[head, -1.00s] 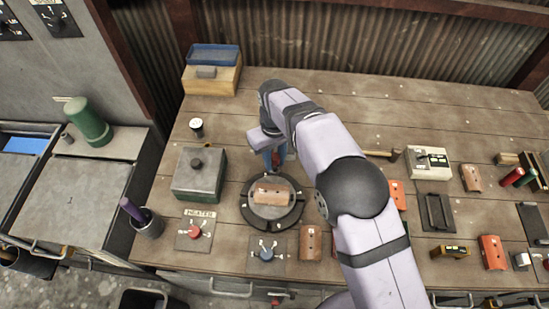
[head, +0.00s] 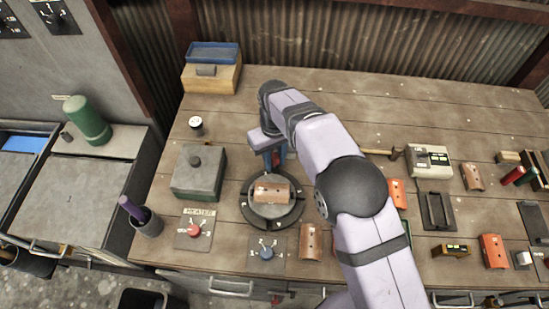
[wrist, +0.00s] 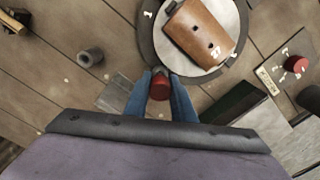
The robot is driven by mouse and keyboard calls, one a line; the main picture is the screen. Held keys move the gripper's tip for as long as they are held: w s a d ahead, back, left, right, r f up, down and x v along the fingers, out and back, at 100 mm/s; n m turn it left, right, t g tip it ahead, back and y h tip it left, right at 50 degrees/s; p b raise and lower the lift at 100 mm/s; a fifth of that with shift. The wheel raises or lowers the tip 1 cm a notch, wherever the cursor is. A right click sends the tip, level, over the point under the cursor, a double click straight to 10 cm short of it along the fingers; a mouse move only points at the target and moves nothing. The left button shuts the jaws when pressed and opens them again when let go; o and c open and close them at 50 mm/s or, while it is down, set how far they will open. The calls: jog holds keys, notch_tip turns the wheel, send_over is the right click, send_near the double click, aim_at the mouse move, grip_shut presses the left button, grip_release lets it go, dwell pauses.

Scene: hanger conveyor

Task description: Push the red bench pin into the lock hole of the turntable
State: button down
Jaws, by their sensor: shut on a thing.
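My gripper (wrist: 160,78) has blue fingers and is shut on the red bench pin (wrist: 160,88), whose round red top shows between the fingers in the wrist view. The pin's lower end is hidden. The turntable (wrist: 147,40) is a pale disc in a dark ring, and the pin is close to the ring's edge. In the head view my gripper (head: 275,158) is just behind the turntable (head: 245,206), partly covered by my arm. A brown curved piece with two dark holes (wrist: 201,33) lies on the disc. I cannot make out the lock hole.
A grey-green box (head: 198,173) stands left of the turntable. The red heater knob (head: 194,230) and blue knob (head: 266,253) are in front. A short grey cylinder (wrist: 90,57) stands near the gripper in the wrist view. The bench behind is mostly clear.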

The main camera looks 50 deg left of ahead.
jog(key=shift+d+f+b, duration=0.1)
jog(key=shift+f+b, duration=0.2)
jog(key=shift+f, duration=0.35)
jog(key=c, duration=1.7)
grip_release()
jog(key=shift+c, duration=0.2)
